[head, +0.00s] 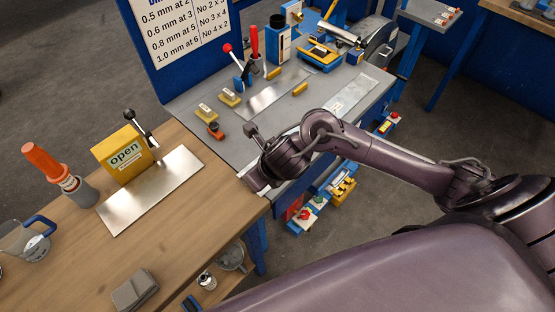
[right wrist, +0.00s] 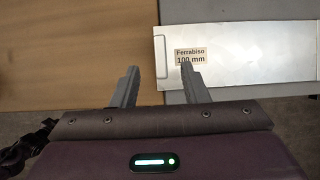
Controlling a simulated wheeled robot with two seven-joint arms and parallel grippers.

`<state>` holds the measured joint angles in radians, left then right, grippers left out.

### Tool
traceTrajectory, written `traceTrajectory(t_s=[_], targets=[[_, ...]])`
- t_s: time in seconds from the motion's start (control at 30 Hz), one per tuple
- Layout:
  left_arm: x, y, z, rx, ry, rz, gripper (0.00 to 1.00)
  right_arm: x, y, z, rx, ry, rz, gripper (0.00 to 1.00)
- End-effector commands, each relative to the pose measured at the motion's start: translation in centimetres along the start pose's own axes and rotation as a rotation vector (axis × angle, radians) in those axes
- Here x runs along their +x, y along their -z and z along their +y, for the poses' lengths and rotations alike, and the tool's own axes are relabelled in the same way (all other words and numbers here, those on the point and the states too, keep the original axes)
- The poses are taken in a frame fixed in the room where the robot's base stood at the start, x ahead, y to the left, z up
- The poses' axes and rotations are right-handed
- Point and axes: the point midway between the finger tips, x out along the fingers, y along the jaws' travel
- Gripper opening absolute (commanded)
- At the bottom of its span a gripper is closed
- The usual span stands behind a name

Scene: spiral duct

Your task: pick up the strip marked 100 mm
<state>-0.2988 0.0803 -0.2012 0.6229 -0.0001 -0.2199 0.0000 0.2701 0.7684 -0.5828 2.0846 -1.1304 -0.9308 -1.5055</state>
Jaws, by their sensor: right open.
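The strip marked 100 mm (right wrist: 245,62) is a pale metal sheet in the right wrist view, with a tan label reading "Ferrabiso 100 mm" near its left end. It lies over the grey bench. My right gripper (right wrist: 158,68) is open and empty. In the picture its right finger overlaps the strip just below the label, and its left finger is left of the strip's end. I cannot tell the height between fingers and strip. In the head view my right arm hides part of the bench there. My left gripper is not in view.
A wooden table (head: 75,250) stands left of the grey bench (head: 190,100). A bare metal sheet (head: 150,190) lies by a yellow "open" block (head: 122,154). Another sheet (head: 275,94), small yellow-based blocks, red-handled tools and blue machines occupy the bench.

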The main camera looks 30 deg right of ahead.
Motion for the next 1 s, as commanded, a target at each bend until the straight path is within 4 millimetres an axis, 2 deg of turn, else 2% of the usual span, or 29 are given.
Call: traceTrajectory(t_s=[0.4, 0.7, 0.77, 1.0], targets=[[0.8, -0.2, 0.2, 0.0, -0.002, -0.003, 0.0, 5.2, 0.6, -0.1, 0.01, -0.001, -0.001, 0.41], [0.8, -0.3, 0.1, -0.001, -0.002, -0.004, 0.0, 5.8, 0.5, -0.1, 0.007, 0.0, -0.003, 0.41], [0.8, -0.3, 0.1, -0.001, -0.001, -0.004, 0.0, 5.8, 0.5, -0.1, 0.007, 0.0, -0.003, 0.36], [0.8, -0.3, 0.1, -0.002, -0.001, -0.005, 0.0, 5.8, 0.5, -0.1, 0.008, 0.0, -0.003, 0.04]])
